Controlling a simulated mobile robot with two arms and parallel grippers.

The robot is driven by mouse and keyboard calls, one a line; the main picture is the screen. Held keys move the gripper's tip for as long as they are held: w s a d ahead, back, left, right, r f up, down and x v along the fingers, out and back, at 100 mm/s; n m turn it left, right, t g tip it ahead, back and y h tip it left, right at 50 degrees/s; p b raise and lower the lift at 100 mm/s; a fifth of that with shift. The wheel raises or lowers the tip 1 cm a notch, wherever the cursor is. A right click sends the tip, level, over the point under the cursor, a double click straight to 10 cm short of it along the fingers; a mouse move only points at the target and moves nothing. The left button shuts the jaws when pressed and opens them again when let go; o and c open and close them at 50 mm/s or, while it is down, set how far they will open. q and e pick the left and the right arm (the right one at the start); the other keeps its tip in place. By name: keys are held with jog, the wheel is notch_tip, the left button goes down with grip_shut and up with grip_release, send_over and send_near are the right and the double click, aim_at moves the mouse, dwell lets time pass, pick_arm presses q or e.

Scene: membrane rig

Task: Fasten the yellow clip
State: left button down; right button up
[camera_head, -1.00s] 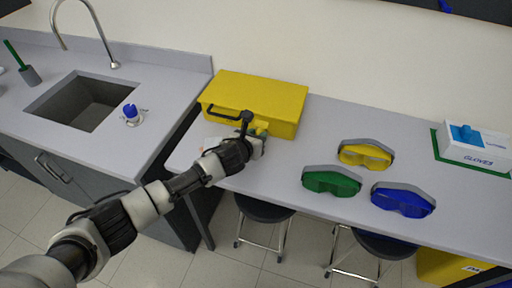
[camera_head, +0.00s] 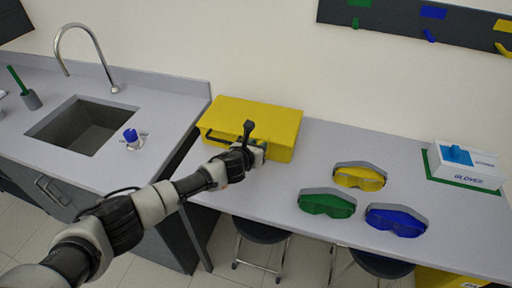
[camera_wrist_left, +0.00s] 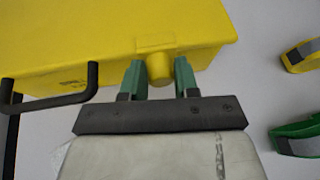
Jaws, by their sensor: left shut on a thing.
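A closed yellow case (camera_head: 252,118) lies on the grey bench, its black handle (camera_head: 212,137) on the front side. In the left wrist view the yellow clip (camera_wrist_left: 160,69) shows on the case's front edge as a plate with a round stub (camera_wrist_left: 155,43). My left gripper (camera_wrist_left: 159,76) has a green fingertip on each side of the stub and is shut on it. In the head view my left gripper (camera_head: 257,151) is at the case's front right, and the arm hides the clip. My right gripper is not in view.
Yellow goggles (camera_head: 359,176), green goggles (camera_head: 327,204) and blue goggles (camera_head: 397,221) lie to the right. A glove box (camera_head: 465,166) stands beyond them. Stools (camera_head: 262,230) stand below.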

pick_arm(q)
jog(key=shift+w+d+r, duration=0.15)
jog(key=shift+w+r, duration=0.2)
jog(key=shift+r, duration=0.4)
jog(key=c, duration=1.3)
grip_release()
jog(key=o, duration=0.5)
jog(key=shift+d+f, duration=0.1)
jog(key=shift+f, duration=0.1)
jog(key=shift+c, duration=0.2)
jog(key=shift+f, duration=0.1)
jog(key=shift+a+f, duration=0.25)
jog(key=shift+a, duration=0.05)
jog(key=shift+s+a+r, duration=0.1)
jog(key=shift+s, duration=0.1)
jog(key=v, duration=1)
jog(key=shift+s+d+r, duration=0.3)
